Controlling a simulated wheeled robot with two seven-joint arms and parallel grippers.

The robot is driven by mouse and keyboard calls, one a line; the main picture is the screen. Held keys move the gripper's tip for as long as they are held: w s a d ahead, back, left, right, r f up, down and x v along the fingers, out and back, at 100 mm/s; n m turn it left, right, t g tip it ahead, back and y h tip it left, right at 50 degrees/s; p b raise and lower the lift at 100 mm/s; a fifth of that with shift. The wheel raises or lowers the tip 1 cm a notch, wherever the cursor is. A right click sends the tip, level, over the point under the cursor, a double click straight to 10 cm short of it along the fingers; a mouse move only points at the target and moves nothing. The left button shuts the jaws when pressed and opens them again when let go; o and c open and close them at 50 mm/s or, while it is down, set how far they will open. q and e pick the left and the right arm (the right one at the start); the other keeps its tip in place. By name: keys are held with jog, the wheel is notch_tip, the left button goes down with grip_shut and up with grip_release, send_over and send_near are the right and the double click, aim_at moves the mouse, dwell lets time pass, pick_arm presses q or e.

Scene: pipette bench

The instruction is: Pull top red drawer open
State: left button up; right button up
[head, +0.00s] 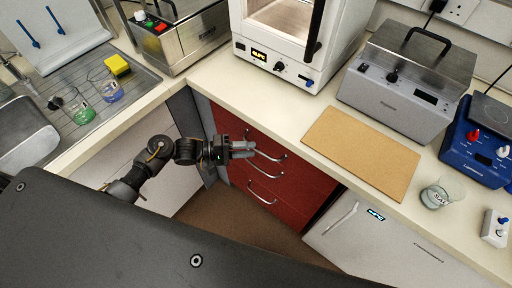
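The red drawer unit (310,183) stands under the bench in the middle of the head view, with several metal bar handles on its front. The top red drawer (294,150) is just under the counter edge and looks closed. Its handle (272,147) is partly hidden by my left gripper. My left gripper (252,149) is in front of the upper drawers, fingers pointing right, close to the left part of the top handles. A gap shows between its fingers, and nothing is visibly held. I cannot tell whether it touches a handle. My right gripper is not in view.
The bench top (283,112) overhangs the drawers. A white fridge (365,238) stands right of them, a pale cabinet (150,165) left. A brown board (362,150), a beaker (440,193) and a white oven (290,45) are on the bench. Floor (250,228) before the drawers looks clear.

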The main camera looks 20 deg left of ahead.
pick_arm(q)
jog(key=shift+x, duration=1.6)
grip_shut()
